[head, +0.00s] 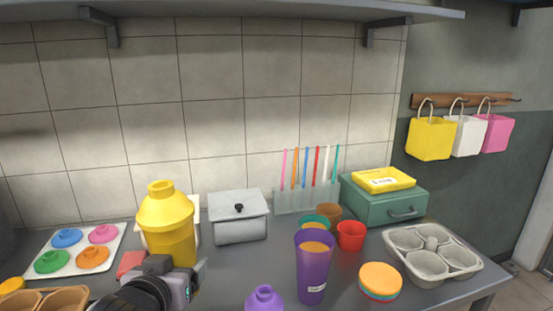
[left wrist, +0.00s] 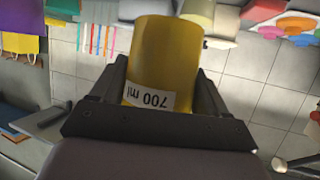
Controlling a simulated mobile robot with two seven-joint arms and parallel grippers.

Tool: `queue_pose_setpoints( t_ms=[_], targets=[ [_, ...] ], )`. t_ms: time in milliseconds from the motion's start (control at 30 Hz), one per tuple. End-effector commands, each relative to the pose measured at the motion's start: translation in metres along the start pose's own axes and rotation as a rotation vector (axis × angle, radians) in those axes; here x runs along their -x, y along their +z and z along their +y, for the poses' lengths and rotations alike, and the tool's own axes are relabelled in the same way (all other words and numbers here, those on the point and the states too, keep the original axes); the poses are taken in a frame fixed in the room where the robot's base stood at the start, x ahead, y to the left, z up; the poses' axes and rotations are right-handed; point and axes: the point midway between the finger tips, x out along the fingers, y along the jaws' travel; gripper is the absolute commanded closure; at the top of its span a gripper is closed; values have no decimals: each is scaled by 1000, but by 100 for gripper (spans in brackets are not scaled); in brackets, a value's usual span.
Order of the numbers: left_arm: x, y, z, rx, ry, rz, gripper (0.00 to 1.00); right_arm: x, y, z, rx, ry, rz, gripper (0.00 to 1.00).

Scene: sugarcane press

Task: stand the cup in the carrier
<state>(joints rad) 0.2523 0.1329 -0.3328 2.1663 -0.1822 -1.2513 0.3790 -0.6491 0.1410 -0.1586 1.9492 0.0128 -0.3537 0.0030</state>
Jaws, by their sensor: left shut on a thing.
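A yellow cup (head: 172,248) with a yellow domed lid (head: 166,205) stands upright in the grasp of my left gripper (head: 178,268), at the left of the head view. In the left wrist view the fingers are shut on either side of the cup (left wrist: 165,60), whose label reads 700 ml. The cup's base is hidden in the head view, so I cannot tell if it touches the counter. A grey carrier (head: 432,254) with several empty wells sits at the right end of the counter. A brown carrier (head: 45,300) is partly visible at lower left. My right gripper is not in view.
A purple cup (head: 312,275), a purple lid (head: 265,299), stacked round lids (head: 380,280) and a red cup (head: 351,235) stand between the yellow cup and the grey carrier. Behind are a grey lidded box (head: 238,225), a straw rack (head: 305,198) and a green box (head: 385,205).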

Motion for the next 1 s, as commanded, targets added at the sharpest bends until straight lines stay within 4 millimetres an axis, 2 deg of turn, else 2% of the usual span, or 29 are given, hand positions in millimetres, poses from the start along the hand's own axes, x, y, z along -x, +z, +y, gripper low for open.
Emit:
queue_pose_setpoints(
  t_ms=[200, 433, 667, 1000],
  targets=[
    [26, 38, -16, 1, -8, 3, 81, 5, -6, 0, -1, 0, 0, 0],
    [51, 65, -28, -8, -13, 5, 81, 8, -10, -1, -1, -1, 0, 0],
    [64, 74, -32, -14, -13, 10, 81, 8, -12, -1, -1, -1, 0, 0],
    [64, 74, -33, -17, -11, 11, 81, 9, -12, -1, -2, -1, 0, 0]
  ],
)
